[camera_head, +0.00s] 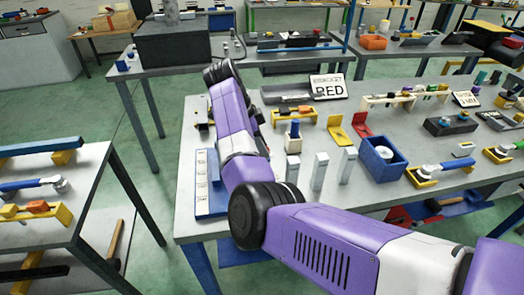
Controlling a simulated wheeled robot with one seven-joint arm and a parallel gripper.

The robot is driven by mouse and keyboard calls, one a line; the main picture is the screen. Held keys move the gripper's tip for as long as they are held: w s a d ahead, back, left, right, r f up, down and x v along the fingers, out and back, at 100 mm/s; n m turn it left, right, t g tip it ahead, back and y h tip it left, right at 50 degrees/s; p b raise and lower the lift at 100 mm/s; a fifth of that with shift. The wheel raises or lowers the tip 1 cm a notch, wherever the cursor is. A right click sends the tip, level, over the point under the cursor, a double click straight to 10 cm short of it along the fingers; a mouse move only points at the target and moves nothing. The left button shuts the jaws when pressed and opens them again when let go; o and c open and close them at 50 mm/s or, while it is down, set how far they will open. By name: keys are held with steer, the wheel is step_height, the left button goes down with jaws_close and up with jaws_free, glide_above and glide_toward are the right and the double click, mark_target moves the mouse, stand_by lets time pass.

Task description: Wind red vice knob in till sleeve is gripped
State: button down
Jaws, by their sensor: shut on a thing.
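My purple and white arm (232,125) reaches over the left part of the main grey bench (290,190). Its wrist bends down at the far end, and the forearm hides my gripper, so I see neither its fingers nor what they hold. A small dark fixture (203,118) shows just left of the forearm; I cannot tell if it is part of the vice. The red vice knob and the sleeve cannot be made out behind the arm.
A sign reading "BRACKET RED" (328,87) stands at the back. Grey posts (320,170) and a blue bin (383,158) stand right of my arm. A blue-edged board (206,185) lies left. Another bench (75,190) is across a gap.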

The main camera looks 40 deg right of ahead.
steer(key=shift+m+b, duration=0.55)
steer(key=shift+m, duration=0.25)
steer(key=shift+g, duration=0.3)
steer(key=shift+y, duration=0.3)
steer(key=c, duration=1)
jaws_free()
steer(key=shift+c, duration=0.2)
steer(key=v, duration=0.7)
steer(key=shift+r+p, duration=0.3)
steer(key=shift+r, duration=0.05)
steer(key=shift+w+a, duration=0.1)
